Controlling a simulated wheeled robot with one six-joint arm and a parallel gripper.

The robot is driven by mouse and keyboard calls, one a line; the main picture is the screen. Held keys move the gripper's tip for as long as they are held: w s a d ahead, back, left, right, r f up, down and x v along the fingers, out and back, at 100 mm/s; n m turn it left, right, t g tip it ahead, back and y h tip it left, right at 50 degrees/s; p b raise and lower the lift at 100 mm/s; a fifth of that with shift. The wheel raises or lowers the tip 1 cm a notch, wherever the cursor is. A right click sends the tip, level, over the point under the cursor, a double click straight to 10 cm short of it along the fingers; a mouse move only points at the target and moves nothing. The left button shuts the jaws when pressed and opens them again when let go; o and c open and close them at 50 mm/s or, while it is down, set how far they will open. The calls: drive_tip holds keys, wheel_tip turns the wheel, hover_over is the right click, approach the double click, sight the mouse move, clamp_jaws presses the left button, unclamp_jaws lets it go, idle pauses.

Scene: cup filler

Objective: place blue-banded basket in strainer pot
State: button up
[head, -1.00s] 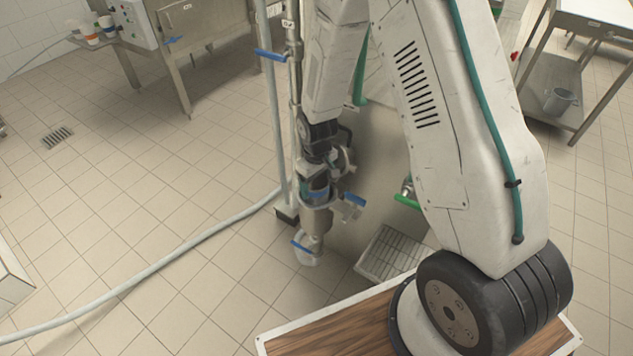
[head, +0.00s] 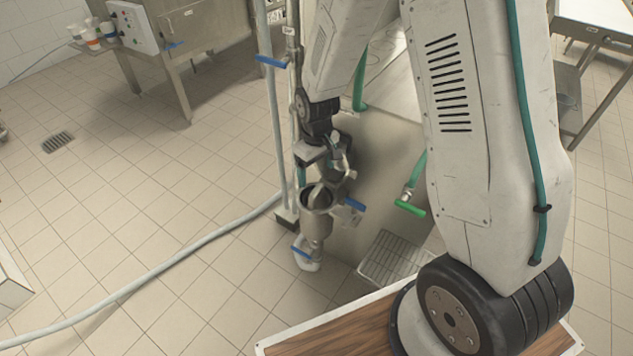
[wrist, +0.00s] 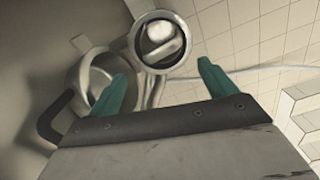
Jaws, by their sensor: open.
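A grey metal strainer pot (head: 317,222) stands on the upright pipework in the head view, its round mouth facing up. In the wrist view a round metal rim (wrist: 135,42) shows beyond my fingers, with pale shapes inside it. I cannot tell whether these are the basket; no blue band shows clearly. My gripper (head: 318,163) is just above and behind the pot mouth in the head view. Its two green fingers are wide apart in the wrist view (wrist: 163,88), with nothing between them. A metal vessel (wrist: 78,78) with a dark handle is beside the left finger.
Blue-handled valves (head: 271,61) and a green-handled valve (head: 409,208) stick out near the pipework. A pale hose (head: 150,272) runs over the floor. A floor grate (head: 392,258) lies at the right. Cups (head: 92,35) stand at back left. The tiled floor at left is mostly free.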

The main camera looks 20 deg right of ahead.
drive_tip(key=s+d+r+m, duration=0.1)
drive_tip(key=s+r, duration=0.1)
drive_tip(key=r, duration=0.5)
drive_tip(key=s+r, duration=0.3)
drive_tip(key=r, duration=0.5)
drive_tip(key=s+d+r+m, duration=0.1)
drive_tip(key=s+r, duration=0.6)
drive_tip(key=s, duration=0.4)
drive_tip(key=s+d+r+m+t, duration=0.1)
drive_tip(key=s+r+m, duration=0.1)
drive_tip(key=s+r, duration=0.5)
drive_tip(key=s, duration=0.5)
drive_tip(key=shift+r, duration=0.3)
